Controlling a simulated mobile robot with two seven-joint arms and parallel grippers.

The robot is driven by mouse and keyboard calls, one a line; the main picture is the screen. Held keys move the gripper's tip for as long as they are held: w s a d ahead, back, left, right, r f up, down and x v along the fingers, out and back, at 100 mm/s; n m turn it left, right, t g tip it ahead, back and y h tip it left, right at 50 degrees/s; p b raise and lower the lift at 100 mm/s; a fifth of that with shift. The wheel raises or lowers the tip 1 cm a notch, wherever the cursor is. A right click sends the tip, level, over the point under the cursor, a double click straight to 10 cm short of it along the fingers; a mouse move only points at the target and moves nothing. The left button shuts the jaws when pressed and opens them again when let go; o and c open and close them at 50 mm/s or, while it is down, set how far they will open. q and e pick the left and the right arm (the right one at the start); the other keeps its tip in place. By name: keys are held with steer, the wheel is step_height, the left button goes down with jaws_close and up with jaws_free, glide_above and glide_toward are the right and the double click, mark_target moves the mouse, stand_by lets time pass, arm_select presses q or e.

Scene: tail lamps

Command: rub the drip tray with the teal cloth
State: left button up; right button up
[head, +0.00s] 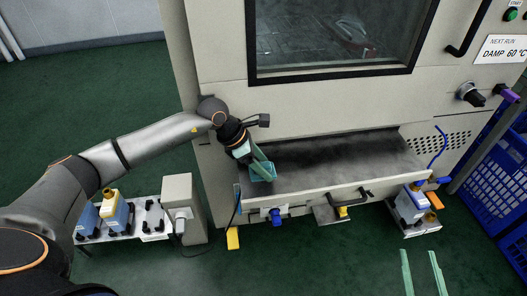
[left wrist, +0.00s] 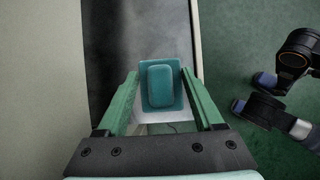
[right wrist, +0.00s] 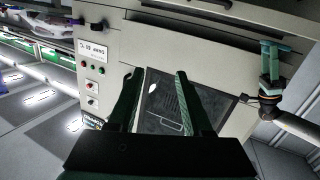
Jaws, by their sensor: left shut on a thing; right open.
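The teal cloth (head: 264,173) is a folded pad at the left end of the drip tray (head: 340,172). The tray is a long pale ledge with dark smears over its surface. My left gripper (head: 258,164) is shut on the cloth; the left wrist view shows the cloth (left wrist: 160,88) between its green fingers. I cannot tell whether the cloth touches the tray. The dark smeared tray also shows in the left wrist view (left wrist: 125,40). My right gripper (head: 420,253) is open and empty, low at the right of the head view, away from the tray.
The machine's dark window (head: 335,40) is above the tray. A front handle (head: 365,195) and blue valve (head: 276,216) are at the tray's front. A platform with bottles (head: 112,212) stands lower left, another bottle (head: 412,203) lower right, and blue crates (head: 500,180) far right.

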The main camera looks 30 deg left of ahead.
arm_select(q)
steer(key=shift+r+p, duration=0.55)
steer(key=shift+r, duration=0.45)
steer(key=shift+r+p, duration=0.5)
steer(key=shift+r, duration=0.55)
steer(key=shift+r+p, duration=0.25)
steer(key=shift+p, duration=0.05)
arm_select(e)
steer(key=s+f+m+g, duration=0.1)
steer(key=s+f+g, duration=0.2)
steer(key=f, duration=0.5)
steer(key=s+d+f+m+g+h, duration=0.1)
steer(key=s+f+g, duration=0.3)
steer(key=s+f, duration=0.2)
steer(key=shift+f+g+h, duration=0.3)
steer(key=shift+f, duration=0.6)
steer(key=shift+w+r, duration=0.15)
